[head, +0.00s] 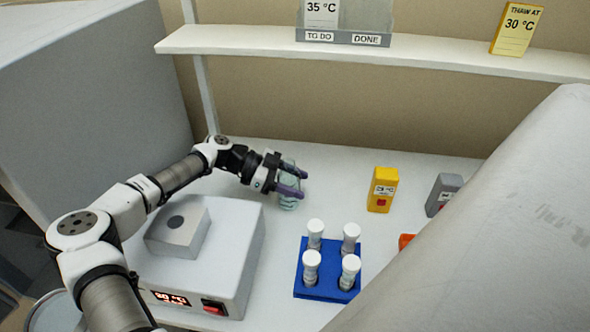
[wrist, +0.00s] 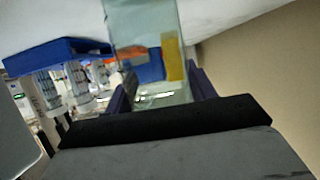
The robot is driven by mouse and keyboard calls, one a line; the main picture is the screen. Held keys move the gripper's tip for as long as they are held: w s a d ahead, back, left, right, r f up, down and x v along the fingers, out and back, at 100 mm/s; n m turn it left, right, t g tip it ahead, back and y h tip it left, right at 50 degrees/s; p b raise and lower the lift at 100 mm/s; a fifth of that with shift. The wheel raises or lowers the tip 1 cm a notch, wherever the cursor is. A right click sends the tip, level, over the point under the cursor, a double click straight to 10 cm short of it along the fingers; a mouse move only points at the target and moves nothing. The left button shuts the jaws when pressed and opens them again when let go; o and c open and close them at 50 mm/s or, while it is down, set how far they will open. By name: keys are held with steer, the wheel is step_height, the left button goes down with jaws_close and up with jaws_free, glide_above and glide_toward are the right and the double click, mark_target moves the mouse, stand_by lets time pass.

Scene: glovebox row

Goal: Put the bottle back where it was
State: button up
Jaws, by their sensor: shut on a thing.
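The bottle (head: 288,203) is a clear, greenish see-through vessel at the back middle of the white bench. My gripper (head: 300,183) reaches it from the left, with its two dark purple fingers shut around the bottle's sides. The bottle looks about upright in the head view, and its base is at or close to the bench top; I cannot tell whether it touches. In the wrist view the bottle (wrist: 145,30) stands between the fingers, with a yellow and a blue thing showing through it. The fingers partly cover its middle.
A blue rack (head: 316,287) with several white-capped tubes stands in front. A yellow box (head: 382,190) and a grey box (head: 443,193) stand to the right. A heater block (head: 243,262) reading 30 °C is at left. A shelf (head: 240,42) runs above; a large pale shape (head: 500,230) hides the right.

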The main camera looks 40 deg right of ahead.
steer(key=o, duration=1.2)
steer(key=shift+o, duration=0.2)
steer(key=b+v, duration=0.5)
steer(key=v, duration=0.7)
steer(key=shift+r, duration=0.2)
